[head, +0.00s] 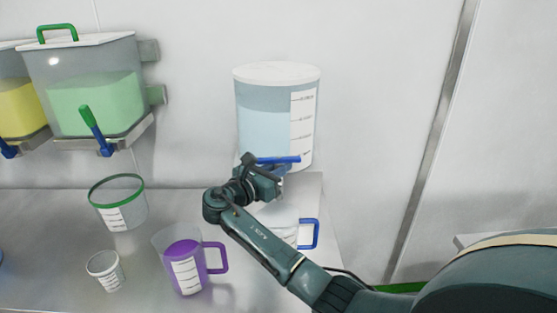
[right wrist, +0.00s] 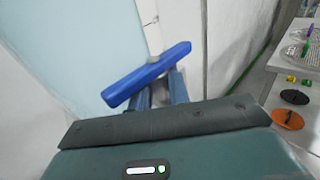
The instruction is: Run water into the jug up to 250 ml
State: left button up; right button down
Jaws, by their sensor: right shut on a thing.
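A clear water tank (head: 262,125) with a white lid and a scale label is on the wall, holding pale blue water. Its blue tap lever (head: 278,160) lies roughly level across the front. My right gripper (head: 272,176) is at the tap, shut on the lever, which also shows in the right wrist view (right wrist: 147,76), reaching past both fingers. A clear jug with a blue handle (head: 316,234) stands on the bench below the tap. My right arm hides much of it, so its water level cannot be read. My left gripper is out of view.
A jug of purple liquid (head: 187,265), a small cup (head: 105,270) and a green-rimmed beaker (head: 118,203) stand left on the steel bench (head: 45,230). Green (head: 95,105) and yellow (head: 17,105) tanks hang upper left. The right wrist view shows another table (right wrist: 300,62) at right.

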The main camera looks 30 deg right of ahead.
jog(key=shift+m+g, duration=0.3)
jog(key=shift+g, duration=0.2)
jog(key=c, duration=1.4)
grip_release()
jog(key=shift+a, duration=0.15)
jog(key=b+v, duration=0.2)
jog(key=v, duration=1.1)
jog(key=shift+f, duration=0.1)
